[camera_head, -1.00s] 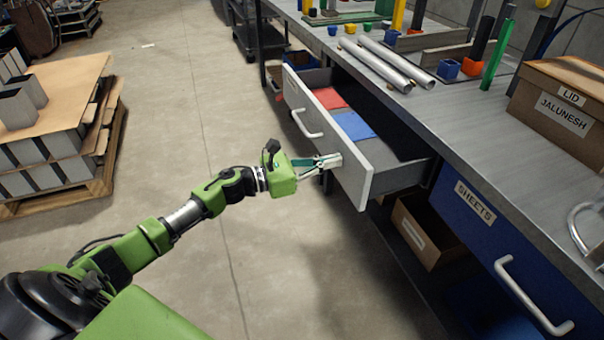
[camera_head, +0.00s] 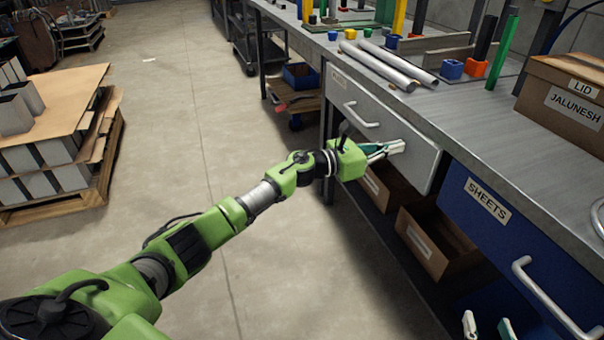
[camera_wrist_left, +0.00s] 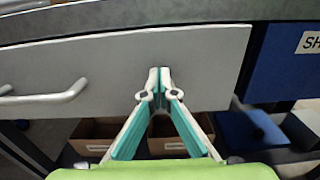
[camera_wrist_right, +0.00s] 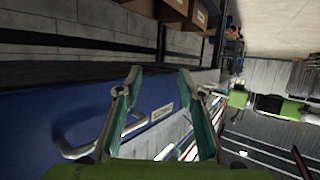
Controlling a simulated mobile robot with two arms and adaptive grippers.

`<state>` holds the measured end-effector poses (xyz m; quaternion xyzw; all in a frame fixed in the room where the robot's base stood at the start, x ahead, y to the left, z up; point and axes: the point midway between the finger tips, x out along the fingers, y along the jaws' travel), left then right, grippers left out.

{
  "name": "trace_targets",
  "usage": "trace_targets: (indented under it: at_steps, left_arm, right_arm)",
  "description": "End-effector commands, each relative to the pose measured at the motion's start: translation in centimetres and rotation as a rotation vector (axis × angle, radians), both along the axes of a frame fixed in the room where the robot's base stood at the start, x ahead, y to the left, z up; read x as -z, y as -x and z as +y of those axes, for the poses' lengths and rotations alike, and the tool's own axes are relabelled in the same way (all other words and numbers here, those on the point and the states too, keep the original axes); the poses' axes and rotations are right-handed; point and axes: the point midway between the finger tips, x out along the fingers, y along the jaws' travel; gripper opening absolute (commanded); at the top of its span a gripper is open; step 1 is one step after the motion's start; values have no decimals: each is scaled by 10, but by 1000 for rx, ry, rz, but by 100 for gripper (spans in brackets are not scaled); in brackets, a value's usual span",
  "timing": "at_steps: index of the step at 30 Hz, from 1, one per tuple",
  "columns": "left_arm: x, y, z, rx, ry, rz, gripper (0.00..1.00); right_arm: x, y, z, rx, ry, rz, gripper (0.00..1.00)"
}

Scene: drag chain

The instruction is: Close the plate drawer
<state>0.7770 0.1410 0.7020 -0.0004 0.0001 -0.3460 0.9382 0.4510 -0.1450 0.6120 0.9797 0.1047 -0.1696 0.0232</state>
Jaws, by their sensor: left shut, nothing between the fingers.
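The plate drawer has a light grey front (camera_head: 378,112) with a white bar handle (camera_head: 362,114). Its front now sits close under the worktop's edge in the head view, and its inside is hidden. My left gripper (camera_head: 400,147) is shut and empty, its fingertips against the right part of the drawer front. In the left wrist view the tips (camera_wrist_left: 160,75) meet the grey front (camera_wrist_left: 200,65), with the handle (camera_wrist_left: 45,98) to the left. My right gripper (camera_head: 488,325) is open and empty at the bottom of the head view, near the blue drawer.
A blue drawer labelled SHEETS (camera_head: 500,225) with a white handle (camera_head: 548,300) is to the right. Cardboard boxes (camera_head: 432,240) stand on the shelf below. The worktop holds metal tubes (camera_head: 385,62) and a lidded box (camera_head: 568,100). Floor at left is clear up to a pallet (camera_head: 60,195).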

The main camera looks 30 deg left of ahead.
Motion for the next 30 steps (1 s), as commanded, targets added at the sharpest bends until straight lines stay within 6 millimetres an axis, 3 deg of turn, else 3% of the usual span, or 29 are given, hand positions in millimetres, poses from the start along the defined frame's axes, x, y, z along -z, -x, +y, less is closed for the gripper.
trace_targets:
  at_steps: [4, 9, 26, 30]
  left_arm:
    - [1, -8, -7, 1, -1, -1, 0]
    - [0, -13, -10, -1, -1, -1, 0]
    - [-3, -14, -9, -4, 2, -4, 0]
    - [-1, -11, -1, -2, 2, -4, 0]
  right_arm:
    - [-23, -10, 6, -7, -28, -115, 36]
    - [-37, -14, 8, -12, -44, -178, 36]
    - [-42, -15, 9, -12, -48, -200, 36]
    - [-57, -18, 13, -18, -68, -273, 36]
